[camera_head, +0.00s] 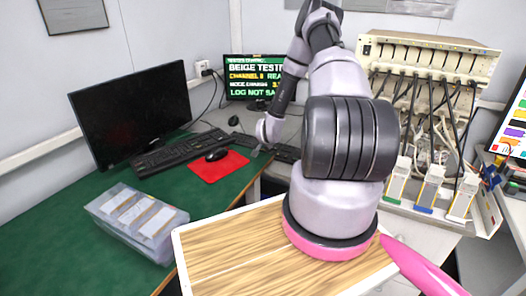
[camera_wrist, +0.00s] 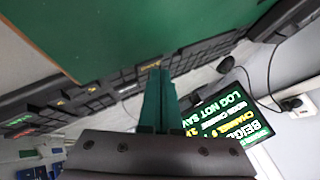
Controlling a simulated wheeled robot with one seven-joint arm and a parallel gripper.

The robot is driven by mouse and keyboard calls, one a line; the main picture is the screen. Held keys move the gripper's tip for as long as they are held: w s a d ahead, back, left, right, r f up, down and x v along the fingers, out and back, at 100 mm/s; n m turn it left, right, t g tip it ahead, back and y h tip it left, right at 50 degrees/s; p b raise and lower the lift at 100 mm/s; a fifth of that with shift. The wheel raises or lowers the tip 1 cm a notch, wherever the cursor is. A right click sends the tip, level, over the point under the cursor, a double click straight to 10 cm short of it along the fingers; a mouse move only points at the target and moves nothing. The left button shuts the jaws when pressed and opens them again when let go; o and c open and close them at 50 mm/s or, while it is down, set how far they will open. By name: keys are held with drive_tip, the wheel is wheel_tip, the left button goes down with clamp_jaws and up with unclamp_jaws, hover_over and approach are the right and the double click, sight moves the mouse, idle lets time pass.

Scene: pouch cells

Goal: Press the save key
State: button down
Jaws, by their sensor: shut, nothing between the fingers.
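A black keyboard (camera_head: 287,154) lies on the grey bench below the small screen, partly hidden by my arm. In the wrist view the keyboard (camera_wrist: 90,98) runs diagonally, with small coloured marks on some keys; I cannot read which is the save key. Contact with a key cannot be told. The small screen (camera_head: 254,78) shows "BEIGE", "CHANNEL" and "LOG NOT SA…"; the wrist view shows this screen (camera_wrist: 226,118) too.
A green desk (camera_head: 70,235) at left holds a dark monitor (camera_head: 132,112), a second keyboard (camera_head: 180,150), a mouse (camera_head: 216,154) on a red mat (camera_head: 205,181) and a clear box (camera_head: 137,222). A cabled rack (camera_head: 430,58) stands right. A wood-topped tray (camera_head: 225,245) is in front.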

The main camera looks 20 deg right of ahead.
drive_tip(key=shift+f, duration=0.4)
idle(0.8)
drive_tip(key=shift+r, duration=0.8)
drive_tip(key=shift+r, duration=2.55)
